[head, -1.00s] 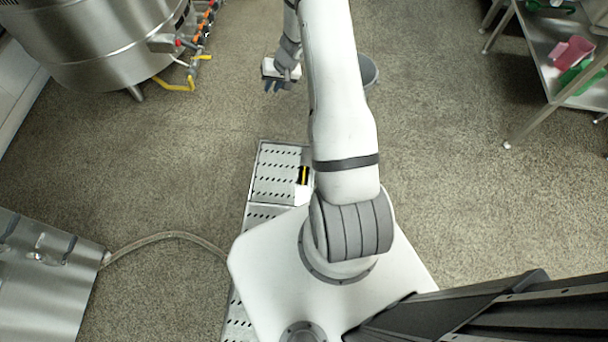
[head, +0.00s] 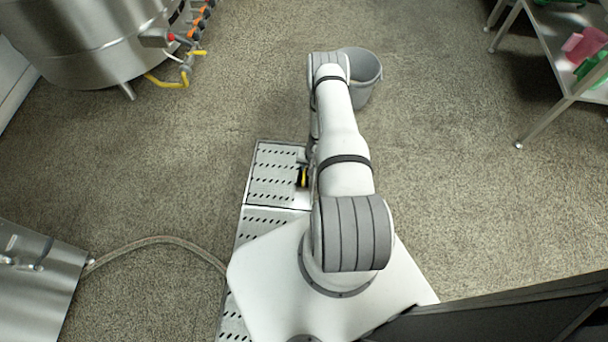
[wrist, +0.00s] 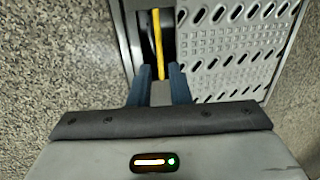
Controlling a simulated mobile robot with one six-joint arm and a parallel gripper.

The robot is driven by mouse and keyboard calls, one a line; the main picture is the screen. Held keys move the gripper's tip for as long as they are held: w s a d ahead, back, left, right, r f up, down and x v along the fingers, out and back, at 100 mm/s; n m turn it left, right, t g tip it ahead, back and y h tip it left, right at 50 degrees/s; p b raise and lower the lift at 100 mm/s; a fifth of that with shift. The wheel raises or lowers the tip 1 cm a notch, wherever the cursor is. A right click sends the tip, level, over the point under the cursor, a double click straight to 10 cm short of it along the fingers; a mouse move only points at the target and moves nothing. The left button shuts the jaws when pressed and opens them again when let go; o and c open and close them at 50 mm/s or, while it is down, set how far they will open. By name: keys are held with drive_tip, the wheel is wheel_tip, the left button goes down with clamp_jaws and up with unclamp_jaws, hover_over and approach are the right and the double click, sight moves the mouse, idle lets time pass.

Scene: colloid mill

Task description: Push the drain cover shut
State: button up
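The drain cover (head: 272,178) is a perforated metal plate in the floor channel, seen left of my arm in the head view. In the wrist view it (wrist: 232,48) fills the upper right. Beside its edge is a dark opening (wrist: 148,42) with a yellow bar (wrist: 157,35) across it. The bar also shows as a small yellow and black piece (head: 303,177) in the head view. My gripper (wrist: 160,70) points at the bar, its two blue fingers apart with the bar's near end between their tips. Contact cannot be told. My arm hides the gripper in the head view.
More perforated channel plates (head: 262,222) run toward my base. A grey bucket (head: 366,78) stands beyond my arm. A hose (head: 160,240) lies on the floor at left. A steel vessel (head: 85,45) stands upper left and a shelf (head: 560,50) upper right. The floor between is mostly clear.

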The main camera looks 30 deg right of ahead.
drive_tip(key=f, duration=0.1)
drive_tip(key=f+b, duration=0.1)
drive_tip(key=f, duration=0.1)
drive_tip(key=a+f+b, duration=0.1)
drive_tip(key=shift+w+f, duration=0.3)
drive_tip(key=shift+f, duration=0.1)
clamp_jaws()
